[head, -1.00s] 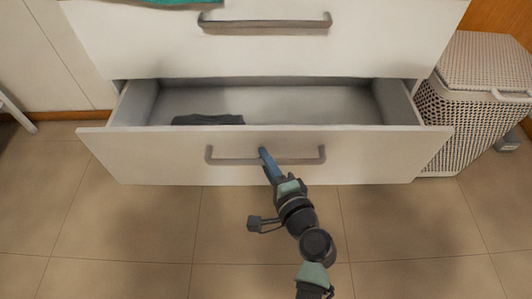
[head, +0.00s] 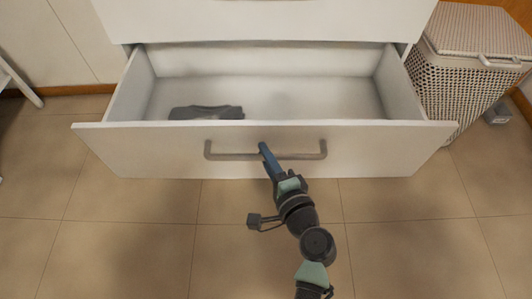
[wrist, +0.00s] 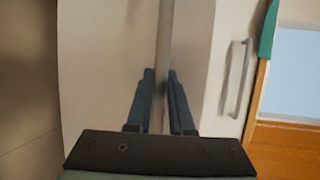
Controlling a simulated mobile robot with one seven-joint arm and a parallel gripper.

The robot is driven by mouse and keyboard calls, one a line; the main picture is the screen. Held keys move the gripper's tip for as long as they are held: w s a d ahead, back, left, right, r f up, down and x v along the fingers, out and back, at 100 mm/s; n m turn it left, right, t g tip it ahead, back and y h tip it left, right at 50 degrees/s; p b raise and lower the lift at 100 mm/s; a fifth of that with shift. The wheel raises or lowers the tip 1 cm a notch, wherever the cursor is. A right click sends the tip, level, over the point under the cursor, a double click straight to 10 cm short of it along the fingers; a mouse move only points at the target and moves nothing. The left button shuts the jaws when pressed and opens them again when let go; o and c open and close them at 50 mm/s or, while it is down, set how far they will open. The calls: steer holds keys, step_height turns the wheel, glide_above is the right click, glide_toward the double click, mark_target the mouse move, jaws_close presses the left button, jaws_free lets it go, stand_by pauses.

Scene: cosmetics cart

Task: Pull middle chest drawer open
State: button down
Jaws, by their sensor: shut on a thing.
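The middle chest drawer (head: 340,150) is white and stands well out from the chest, its inside showing from above. A folded dark grey cloth (head: 205,112) lies inside at the left. The drawer's grey bar handle (head: 222,154) runs across its front. My gripper (head: 264,150) is shut on this handle near its middle. In the wrist view, the blue fingers of my gripper (wrist: 160,85) lie on both sides of the handle bar (wrist: 166,35).
A white woven hamper (head: 460,80) stands close to the drawer's right side. The drawer front above (head: 260,20) is closed. Tiled floor (head: 120,230) in front is clear. A white leg (head: 20,80) stands at the far left.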

steer(key=c, duration=0.8)
jaws_free()
steer(key=p+v, duration=0.3)
steer(key=v, duration=1)
steer(key=shift+r, duration=0.1)
